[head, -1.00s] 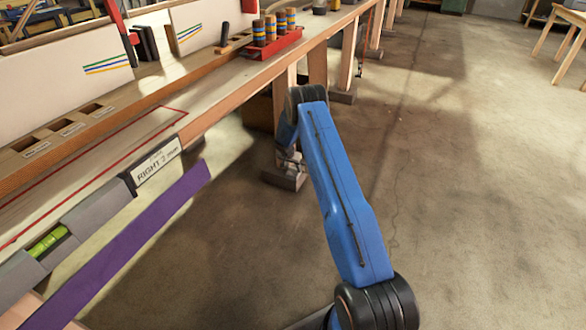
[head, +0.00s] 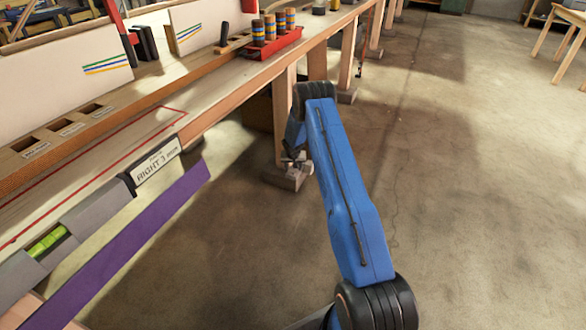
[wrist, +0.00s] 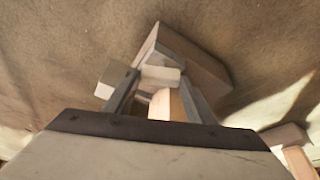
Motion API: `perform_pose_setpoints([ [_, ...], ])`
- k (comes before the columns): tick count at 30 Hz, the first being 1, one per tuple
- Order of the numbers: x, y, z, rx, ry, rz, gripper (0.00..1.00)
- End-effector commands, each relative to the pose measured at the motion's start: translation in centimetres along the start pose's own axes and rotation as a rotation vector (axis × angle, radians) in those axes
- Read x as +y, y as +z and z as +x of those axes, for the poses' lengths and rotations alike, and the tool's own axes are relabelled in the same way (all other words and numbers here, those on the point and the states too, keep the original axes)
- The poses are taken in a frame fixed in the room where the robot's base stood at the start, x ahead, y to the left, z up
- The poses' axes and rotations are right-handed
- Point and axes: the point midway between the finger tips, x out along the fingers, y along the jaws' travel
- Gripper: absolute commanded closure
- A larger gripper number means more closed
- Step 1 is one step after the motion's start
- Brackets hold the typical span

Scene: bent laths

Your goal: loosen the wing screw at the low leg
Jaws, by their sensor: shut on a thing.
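The low leg (head: 280,120) of the bench stands on a grey-brown foot block (head: 284,177) on the floor. My gripper (head: 294,160) is down beside this leg, just above the foot, small and partly hidden by my arm in the head view. In the wrist view my gripper (wrist: 158,76) has its two fingers on either side of a pale piece, seemingly the wing screw (wrist: 160,75), and is shut on it. The foot block (wrist: 185,58) lies just beyond the fingertips. The screw's thread is hidden.
A sign (head: 158,160) at the bench edge reads "RIGHT 3 mm". A level with a green vial (head: 47,241) and a purple strip (head: 120,246) are at lower left. A red rack (head: 272,44) stands on the bench (head: 215,105).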

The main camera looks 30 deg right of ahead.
Motion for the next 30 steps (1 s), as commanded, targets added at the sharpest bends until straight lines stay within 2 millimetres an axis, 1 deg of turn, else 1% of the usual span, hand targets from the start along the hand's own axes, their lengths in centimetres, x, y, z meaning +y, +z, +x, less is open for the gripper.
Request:
perform_pose_setpoints([
  [30, 0.41, -0.08, 0.06, 0.0, -0.172, -0.41, 0.72],
])
